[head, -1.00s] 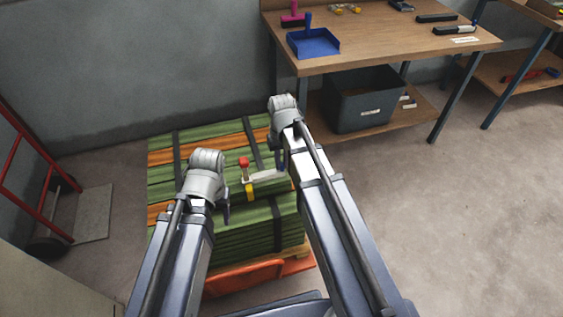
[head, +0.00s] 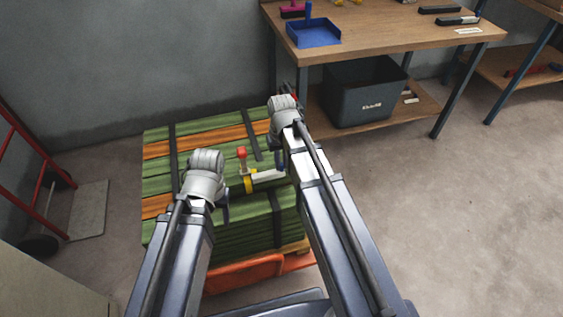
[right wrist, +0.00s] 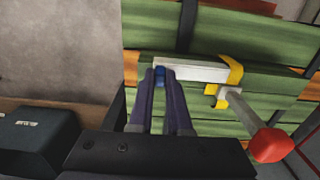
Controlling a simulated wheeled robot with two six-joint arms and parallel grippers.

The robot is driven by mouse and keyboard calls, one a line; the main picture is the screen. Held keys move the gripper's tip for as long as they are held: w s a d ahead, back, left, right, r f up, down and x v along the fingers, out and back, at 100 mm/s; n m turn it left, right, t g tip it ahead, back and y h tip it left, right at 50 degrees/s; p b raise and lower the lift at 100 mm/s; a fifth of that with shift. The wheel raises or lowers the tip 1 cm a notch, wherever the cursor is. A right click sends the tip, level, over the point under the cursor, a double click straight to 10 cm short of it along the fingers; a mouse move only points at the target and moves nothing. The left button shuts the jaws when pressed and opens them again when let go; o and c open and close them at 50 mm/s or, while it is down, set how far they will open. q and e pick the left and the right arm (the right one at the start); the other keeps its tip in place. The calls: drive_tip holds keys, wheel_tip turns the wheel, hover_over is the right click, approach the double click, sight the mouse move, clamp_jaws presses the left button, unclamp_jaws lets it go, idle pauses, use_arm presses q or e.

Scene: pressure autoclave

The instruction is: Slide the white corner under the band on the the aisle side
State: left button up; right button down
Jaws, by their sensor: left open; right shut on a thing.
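The white corner (head: 268,175) is a pale bar lying across the upper front edge of the green and orange board stack. It also shows in the right wrist view (right wrist: 195,69). My right gripper (right wrist: 161,76) is shut on a blue part at its left end there. A yellow band (right wrist: 232,78) crosses the bar's other end, with a lever ending in a red knob (right wrist: 270,145); how far the bar lies under it is unclear. The band also shows in the head view (head: 248,184). My left gripper (head: 226,208) is open and empty, left of the band; its fingers are partly hidden.
Black straps (head: 173,148) cross the stack, which rests on an orange-red base (head: 245,273). A workbench (head: 400,45) with a dark bin (head: 362,95) below stands behind right. A red hand truck (head: 35,150) stands left. The floor at right is clear.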

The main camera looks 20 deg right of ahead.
sight(267, 173)
drive_tip(key=shift+f, duration=0.45)
drive_tip(key=shift+a, duration=2.55)
drive_tip(key=c, duration=0.8)
unclamp_jaws()
drive_tip(key=shift+r, duration=0.15)
wheel_tip(267, 173, up, 8)
drive_tip(key=p, duration=0.8)
drive_tip(key=s+a+n+h, duration=0.1)
drive_tip(key=s+a+n, duration=0.35)
drive_tip(key=s, duration=1.15)
drive_tip(key=shift+m, duration=0.55)
drive_tip(key=r+p, duration=0.4)
drive_tip(key=w+r+p, duration=0.1)
drive_tip(key=r+p, duration=0.4)
drive_tip(key=a+r+p, duration=0.1)
drive_tip(key=r+p, duration=0.3)
drive_tip(key=r, duration=0.1)
drive_tip(key=shift+w+p, duration=0.35)
